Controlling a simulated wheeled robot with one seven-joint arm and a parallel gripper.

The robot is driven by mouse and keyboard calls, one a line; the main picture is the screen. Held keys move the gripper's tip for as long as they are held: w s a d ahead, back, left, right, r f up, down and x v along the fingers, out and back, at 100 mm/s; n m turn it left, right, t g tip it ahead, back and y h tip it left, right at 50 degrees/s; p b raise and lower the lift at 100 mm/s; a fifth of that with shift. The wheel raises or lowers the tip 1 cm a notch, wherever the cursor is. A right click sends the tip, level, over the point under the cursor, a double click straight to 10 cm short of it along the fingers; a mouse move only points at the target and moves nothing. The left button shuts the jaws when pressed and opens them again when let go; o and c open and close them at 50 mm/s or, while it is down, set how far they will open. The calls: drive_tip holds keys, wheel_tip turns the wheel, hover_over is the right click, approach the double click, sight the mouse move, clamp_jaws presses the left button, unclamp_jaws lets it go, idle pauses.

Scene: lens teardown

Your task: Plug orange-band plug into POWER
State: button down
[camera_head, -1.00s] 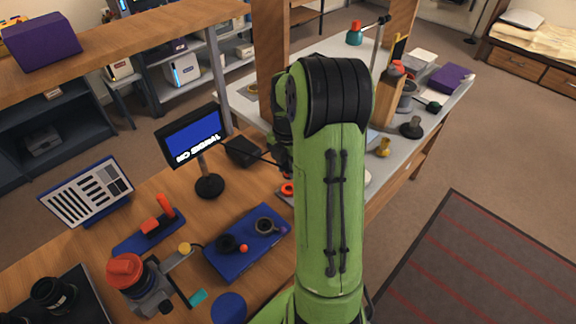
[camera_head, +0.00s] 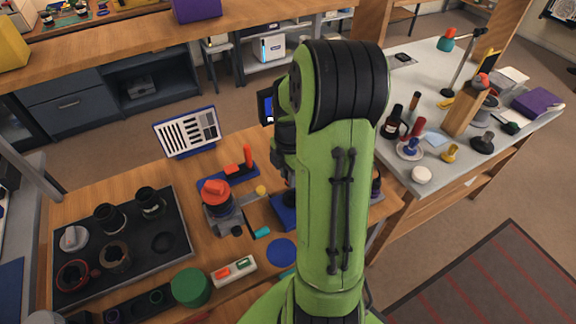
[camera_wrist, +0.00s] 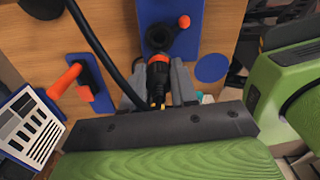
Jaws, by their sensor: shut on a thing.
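In the wrist view, my gripper (camera_wrist: 158,80) is shut on the orange-band plug (camera_wrist: 157,60), a dark plug with an orange band. A black cable (camera_wrist: 98,48) runs from the upper left down toward the gripper. The plug's front end appears near a dark ring on the blue mat (camera_wrist: 156,10); I cannot tell whether they touch. The POWER socket cannot be made out in either view. In the head view, my green arm hides the gripper and the plug. The monitor (camera_head: 267,106) shows only as a sliver beside the arm.
In the head view, a dark tray (camera_head: 178,252) with several lens parts lies at the left of the wooden bench. A red-topped device (camera_head: 216,192), a green cylinder (camera_head: 190,287) and a blue disc (camera_head: 282,252) stand near it. A grey table (camera_head: 440,165) with several items is at the right.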

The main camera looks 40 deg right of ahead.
drive_tip(key=shift+d+f+b, duration=0.2)
drive_tip(key=shift+f+b, duration=0.2)
drive_tip(key=shift+f, duration=0.1)
drive_tip(key=b, duration=0.4)
hover_over(291, 191)
drive_tip(key=s+a, duration=0.1)
drive_tip(key=a, duration=0.1)
drive_tip(key=f, duration=0.5)
drive_tip(key=shift+s+d+f, duration=0.1)
drive_tip(key=shift+s+d, duration=0.05)
drive_tip(key=shift+s, duration=0.05)
drive_tip(key=shift+f+b, duration=0.3)
drive_tip(key=shift+f, duration=0.1)
idle(0.6)
drive_tip(key=shift+f, duration=0.2)
drive_tip(key=shift+f+b, duration=0.3)
drive_tip(key=shift+b, duration=0.15)
idle(0.4)
drive_tip(key=c, duration=0.8)
unclamp_jaws()
